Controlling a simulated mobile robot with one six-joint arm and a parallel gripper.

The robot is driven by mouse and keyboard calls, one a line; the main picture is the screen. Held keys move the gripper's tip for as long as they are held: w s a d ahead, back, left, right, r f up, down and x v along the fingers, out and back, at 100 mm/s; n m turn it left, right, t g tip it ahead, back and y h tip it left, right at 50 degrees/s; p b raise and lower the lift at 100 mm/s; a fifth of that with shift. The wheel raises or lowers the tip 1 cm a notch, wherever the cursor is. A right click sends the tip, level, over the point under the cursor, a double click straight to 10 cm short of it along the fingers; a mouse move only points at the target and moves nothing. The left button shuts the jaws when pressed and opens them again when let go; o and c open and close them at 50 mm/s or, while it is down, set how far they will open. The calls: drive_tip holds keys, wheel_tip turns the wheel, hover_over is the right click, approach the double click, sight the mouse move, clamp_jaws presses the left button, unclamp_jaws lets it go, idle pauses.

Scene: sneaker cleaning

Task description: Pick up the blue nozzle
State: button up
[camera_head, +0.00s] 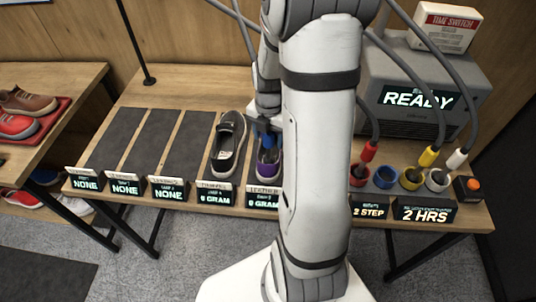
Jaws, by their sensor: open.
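The blue nozzle (266,139) points down into the opening of a purple sneaker (268,168) on the table. My gripper (264,122) is open just above and around the nozzle's upper part. My arm hides part of this area, so I cannot tell whether the fingers touch the nozzle. A blue ring holder (385,177) on the right of the table stands empty.
A black sneaker (227,143) lies left of the purple one. Red (368,152), yellow (428,157) and white (457,159) nozzles on hoses stand at the right, before a grey machine (420,85) reading READY. The left dark lanes are empty.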

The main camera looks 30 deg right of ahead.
clamp_jaws()
idle(0.6)
